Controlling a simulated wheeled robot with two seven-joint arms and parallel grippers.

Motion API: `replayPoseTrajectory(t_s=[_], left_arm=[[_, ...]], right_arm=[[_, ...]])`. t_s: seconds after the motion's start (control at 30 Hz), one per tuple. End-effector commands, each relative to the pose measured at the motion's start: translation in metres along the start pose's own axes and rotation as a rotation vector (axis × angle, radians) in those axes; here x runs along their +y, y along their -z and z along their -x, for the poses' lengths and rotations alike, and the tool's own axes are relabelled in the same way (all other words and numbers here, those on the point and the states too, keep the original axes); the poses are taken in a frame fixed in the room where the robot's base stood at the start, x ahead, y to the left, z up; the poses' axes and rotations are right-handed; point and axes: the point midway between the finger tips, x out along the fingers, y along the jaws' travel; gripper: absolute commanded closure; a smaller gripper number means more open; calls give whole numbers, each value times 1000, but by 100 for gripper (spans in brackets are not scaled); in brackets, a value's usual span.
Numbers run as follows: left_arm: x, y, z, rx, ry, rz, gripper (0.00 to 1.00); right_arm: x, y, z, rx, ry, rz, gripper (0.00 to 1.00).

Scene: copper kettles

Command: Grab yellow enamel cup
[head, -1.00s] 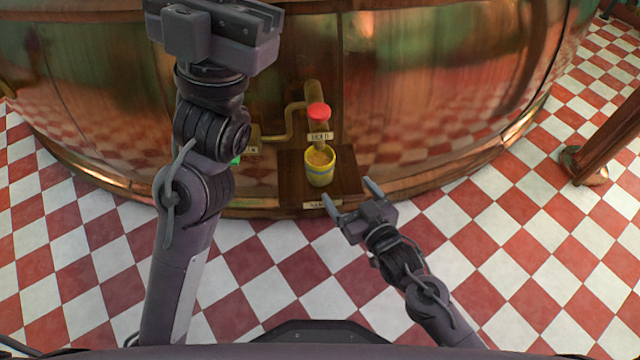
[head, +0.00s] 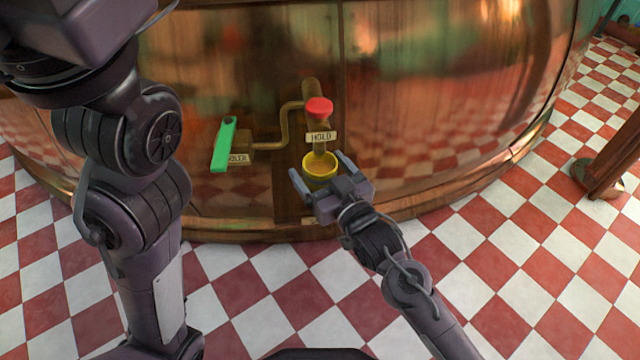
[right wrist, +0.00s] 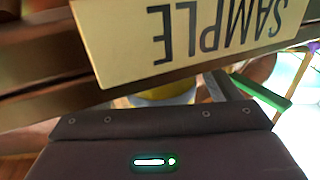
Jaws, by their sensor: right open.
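The yellow enamel cup (head: 320,166) stands upright below the tap on the copper kettle. My right gripper (head: 317,164) is open at the cup, with one finger on its left and one on its right. The gripper's body hides the cup's lower front, and I cannot tell whether the fingers touch it. In the right wrist view a strip of the cup (right wrist: 165,96) shows under a SAMPLE plate, with one finger to its right. My left arm rises at the left, and its jaws are out of frame.
A red knob (head: 320,107) and a HOLD plate (head: 321,137) sit just above the cup. A green lever (head: 223,145) is left of it on a brass pipe. The SAMPLE plate (right wrist: 190,35) is close to the right wrist camera. The checkered floor in front is clear.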

Motion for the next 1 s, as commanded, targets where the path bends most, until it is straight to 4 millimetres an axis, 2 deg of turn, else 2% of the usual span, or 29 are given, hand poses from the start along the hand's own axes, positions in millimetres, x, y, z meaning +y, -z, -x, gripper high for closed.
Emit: replayPoseTrajectory(t_s=[0.27,0.63,1.0], left_arm=[[-1,1,-1,3,2,-5,100],[-1,1,-1,3,1,-4,100],[-1,1,-6,10,-1,-2,100]], right_arm=[[0,0,-4,-1,1,0,17],[0,0,-4,-1,1,0,64],[0,6,-4,0,1,0,65]])
